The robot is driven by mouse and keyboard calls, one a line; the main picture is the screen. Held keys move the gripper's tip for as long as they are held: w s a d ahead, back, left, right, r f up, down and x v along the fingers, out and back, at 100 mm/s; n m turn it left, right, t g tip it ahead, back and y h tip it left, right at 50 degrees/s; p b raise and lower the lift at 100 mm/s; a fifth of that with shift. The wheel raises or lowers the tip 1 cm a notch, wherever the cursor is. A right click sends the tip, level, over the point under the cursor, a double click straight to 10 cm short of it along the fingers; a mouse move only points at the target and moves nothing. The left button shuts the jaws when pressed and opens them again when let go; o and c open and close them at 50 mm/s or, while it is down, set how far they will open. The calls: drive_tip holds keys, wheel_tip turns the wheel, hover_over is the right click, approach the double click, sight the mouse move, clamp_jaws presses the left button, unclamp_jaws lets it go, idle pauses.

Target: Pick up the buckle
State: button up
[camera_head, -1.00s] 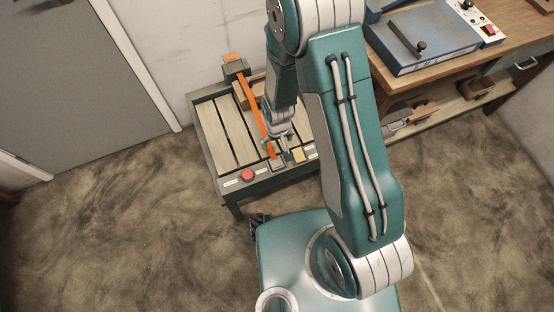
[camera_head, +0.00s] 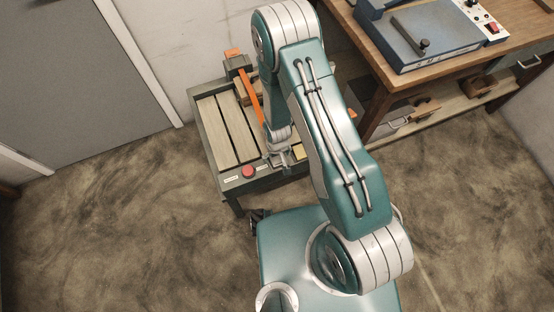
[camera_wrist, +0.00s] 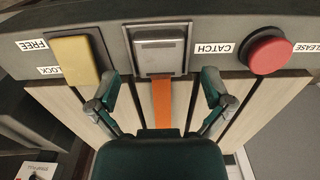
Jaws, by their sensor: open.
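The grey metal buckle (camera_wrist: 160,48) sits in the catch on the table's front rail in the wrist view. The orange strap (camera_wrist: 162,103) runs from it back under my gripper; in the head view the strap (camera_head: 249,92) stretches up to the far end of the table. My gripper (camera_wrist: 158,88) is open, one finger on each side of the strap, short of the buckle and not touching it. In the head view my gripper (camera_head: 281,158) is over the front rail and hides the buckle.
A red release button (camera_wrist: 270,50) is right of the catch in the wrist view. A yellow lock/free lever (camera_wrist: 75,60) is to its left. The slatted table (camera_head: 222,180) stands by the wall. A wooden workbench (camera_head: 435,75) carries a blue machine (camera_head: 420,35).

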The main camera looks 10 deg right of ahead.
wheel_tip(320, 180, down, 2)
drive_tip(key=shift+f, duration=0.15)
drive_tip(key=c, duration=1.2)
